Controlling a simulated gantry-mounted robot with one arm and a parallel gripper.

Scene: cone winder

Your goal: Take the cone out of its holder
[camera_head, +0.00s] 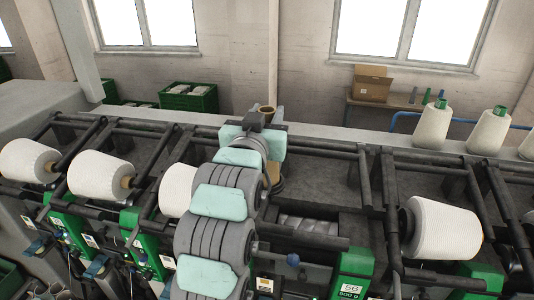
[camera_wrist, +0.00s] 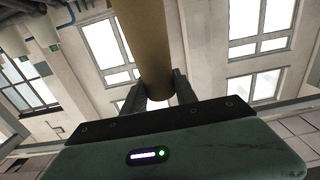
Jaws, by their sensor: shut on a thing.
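A lower tan piece shows beneath my wrist, above a dark round part (camera_head: 277,186). In the wrist view the tube (camera_wrist: 147,40) runs up between the two dark fingers of my gripper (camera_wrist: 160,93), which is shut on it. In the head view my arm and wrist hide the fingers and the tube's middle. I cannot tell whether the tube still touches its holder.
White yarn cones sit in the winder positions at left, one (camera_head: 101,175) near my arm, and another (camera_head: 443,228) at right. Dark frame bars (camera_head: 362,180) surround the spot. Full cones (camera_head: 433,127) stand on the back ledge. Green crates (camera_head: 188,98) and a cardboard box (camera_head: 372,84) are behind.

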